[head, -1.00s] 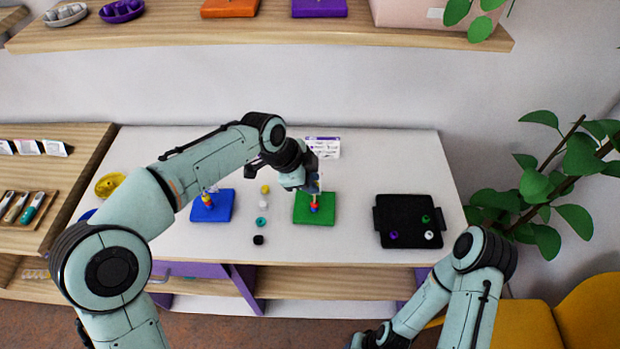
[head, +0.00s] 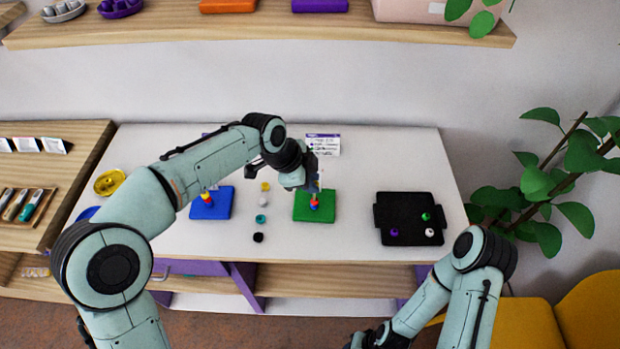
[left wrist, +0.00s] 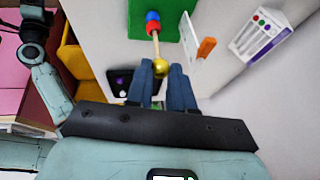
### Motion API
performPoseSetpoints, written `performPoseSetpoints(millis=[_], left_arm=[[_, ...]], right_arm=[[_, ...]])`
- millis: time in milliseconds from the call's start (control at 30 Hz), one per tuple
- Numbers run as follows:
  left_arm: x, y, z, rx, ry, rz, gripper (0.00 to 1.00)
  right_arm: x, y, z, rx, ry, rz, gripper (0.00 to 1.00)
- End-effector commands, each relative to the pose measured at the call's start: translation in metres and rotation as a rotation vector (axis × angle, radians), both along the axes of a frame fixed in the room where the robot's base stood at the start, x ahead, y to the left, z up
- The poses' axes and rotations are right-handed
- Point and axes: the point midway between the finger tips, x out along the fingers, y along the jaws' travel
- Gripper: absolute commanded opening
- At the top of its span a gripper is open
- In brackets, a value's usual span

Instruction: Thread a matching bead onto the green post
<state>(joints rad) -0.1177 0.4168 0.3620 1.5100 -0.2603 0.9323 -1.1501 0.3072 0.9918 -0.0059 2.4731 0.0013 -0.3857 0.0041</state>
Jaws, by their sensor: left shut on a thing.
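The green board (head: 302,208) lies on the table below my left gripper (head: 314,185). Its thin post (left wrist: 155,42) carries a blue bead (left wrist: 152,16) at the board and a red bead (left wrist: 153,27) next to it. My left gripper, which also shows in the left wrist view (left wrist: 160,75), is shut on a yellow bead (left wrist: 161,68). The yellow bead is at the free end of the post, apart from the red bead. I cannot tell whether the post has entered its hole. My right gripper (head: 372,339) is low at the bottom edge, its fingers unclear.
A blue board (head: 211,207) with a beaded post is at left. Loose yellow (head: 265,186), white (head: 263,202), teal (head: 261,219) and black (head: 258,237) beads lie between the boards. A black tray (head: 408,215) holds beads at right. A card (head: 323,144) stands behind.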

Motion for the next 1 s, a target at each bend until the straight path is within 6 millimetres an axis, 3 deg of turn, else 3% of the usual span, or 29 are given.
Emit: performPoseSetpoints(millis=[1000], left_arm=[[0.000, 0.000, -0.020, 0.000, 0.000, 0.000, 0.00]], right_arm=[[-0.006, 0.000, -0.012, 0.000, 0.007, 0.000, 0.43]])
